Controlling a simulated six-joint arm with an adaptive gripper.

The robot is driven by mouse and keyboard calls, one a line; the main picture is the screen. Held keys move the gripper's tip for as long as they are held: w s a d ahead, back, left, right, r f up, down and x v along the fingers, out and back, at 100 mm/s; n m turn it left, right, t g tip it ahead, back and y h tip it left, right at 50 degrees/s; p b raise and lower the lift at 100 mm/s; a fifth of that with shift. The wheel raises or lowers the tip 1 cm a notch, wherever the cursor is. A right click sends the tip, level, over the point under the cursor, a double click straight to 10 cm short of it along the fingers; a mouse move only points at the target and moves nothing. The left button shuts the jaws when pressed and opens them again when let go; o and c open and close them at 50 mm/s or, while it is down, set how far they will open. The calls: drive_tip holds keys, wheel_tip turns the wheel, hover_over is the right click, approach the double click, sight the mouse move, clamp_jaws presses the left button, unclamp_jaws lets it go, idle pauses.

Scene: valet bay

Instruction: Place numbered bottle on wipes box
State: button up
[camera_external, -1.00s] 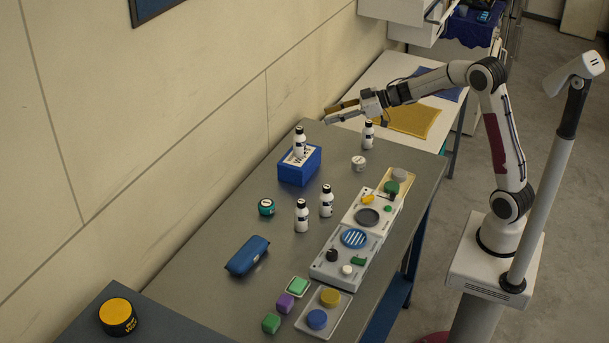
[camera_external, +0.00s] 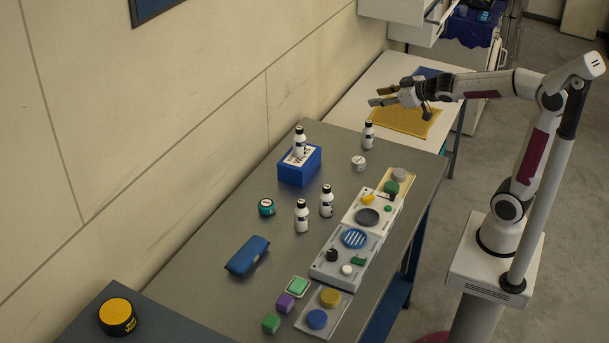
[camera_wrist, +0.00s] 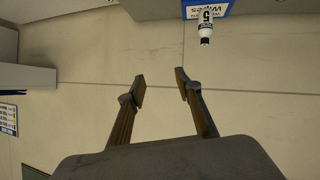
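The blue wipes box (camera_external: 298,172) stands on the grey table near the wall. A white bottle with a black cap (camera_external: 299,142) stands upright on its top. In the wrist view this bottle (camera_wrist: 205,28) carries the number 5, in front of the box's blue-and-white label (camera_wrist: 221,10). Other similar bottles stand on the table: one (camera_external: 367,136) at the far edge and two (camera_external: 302,216) (camera_external: 327,202) nearer the middle. My gripper (camera_external: 373,98) is open and empty, raised in the air beyond the box; its spread fingers show in the wrist view (camera_wrist: 160,82).
A row of white trays (camera_external: 330,272) with coloured pads and discs runs along the table's right side. A blue case (camera_external: 247,255), a teal jar (camera_external: 266,207) and a white jar (camera_external: 358,163) stand on the table. A white side table (camera_external: 377,82) with a yellow cloth (camera_external: 404,119) is behind.

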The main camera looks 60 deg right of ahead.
drive_tip(key=s+a+f+g+y, duration=0.1)
drive_tip(key=s+a+f+g, duration=0.1)
drive_tip(key=s, duration=0.7)
drive_tip(key=s+a+f+g+y, duration=0.1)
drive_tip(key=s+a+f+g, duration=0.1)
drive_tip(key=s+a+f, duration=0.3)
drive_tip(key=s+a+f+g+y, duration=0.1)
drive_tip(key=s+a+f+g, duration=0.1)
drive_tip(key=s, duration=1.2)
drive_tip(key=a+f, duration=0.1)
drive_tip(key=a, duration=0.1)
drive_tip(key=shift+a+f, duration=0.2)
drive_tip(key=shift+a, duration=0.1)
